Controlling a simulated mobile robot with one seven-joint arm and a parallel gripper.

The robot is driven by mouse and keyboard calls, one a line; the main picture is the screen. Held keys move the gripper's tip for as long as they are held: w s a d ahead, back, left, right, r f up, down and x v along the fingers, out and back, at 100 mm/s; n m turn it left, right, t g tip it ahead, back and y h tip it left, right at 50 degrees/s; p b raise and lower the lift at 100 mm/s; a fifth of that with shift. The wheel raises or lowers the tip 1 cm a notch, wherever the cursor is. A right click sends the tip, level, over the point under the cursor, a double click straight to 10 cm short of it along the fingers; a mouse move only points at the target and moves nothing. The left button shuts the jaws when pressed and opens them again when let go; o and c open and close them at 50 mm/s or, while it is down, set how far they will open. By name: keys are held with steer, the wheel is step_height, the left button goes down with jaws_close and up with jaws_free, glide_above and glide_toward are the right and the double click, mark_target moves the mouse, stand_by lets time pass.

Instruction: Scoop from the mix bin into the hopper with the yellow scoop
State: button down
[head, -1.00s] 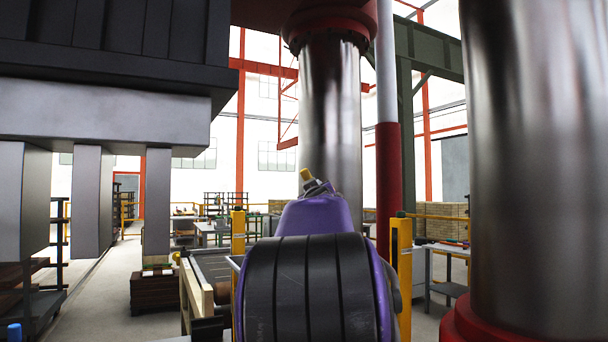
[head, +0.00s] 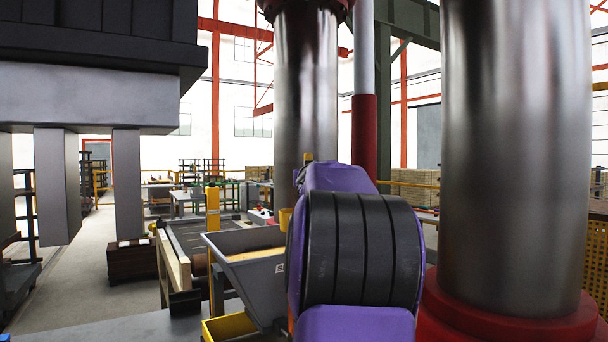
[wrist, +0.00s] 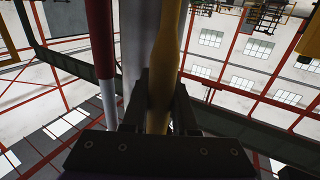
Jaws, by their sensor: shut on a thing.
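In the wrist view, my gripper (wrist: 161,84) is shut on the yellow handle of the scoop (wrist: 168,42). The handle runs up between the fingers and out of the top of the picture; the scoop's bowl is not clear there. In the head view my purple and black arm hides the gripper. A small yellow piece (head: 285,218) shows at the arm's left edge, perhaps part of the scoop. A grey bin with sloped walls (head: 250,283) holds tan material, just left of my arm. Its label is mostly hidden, so I cannot tell whether it is the hopper or the mix bin.
A yellow tray (head: 230,328) sits low below the grey bin. A roller conveyor (head: 205,240) lies behind it, with a yellow post (head: 212,210). A large steel column (head: 515,150) with a red base stands close on the right. The press head (head: 90,95) hangs at the upper left.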

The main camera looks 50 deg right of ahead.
steer(key=shift+r, duration=2.1)
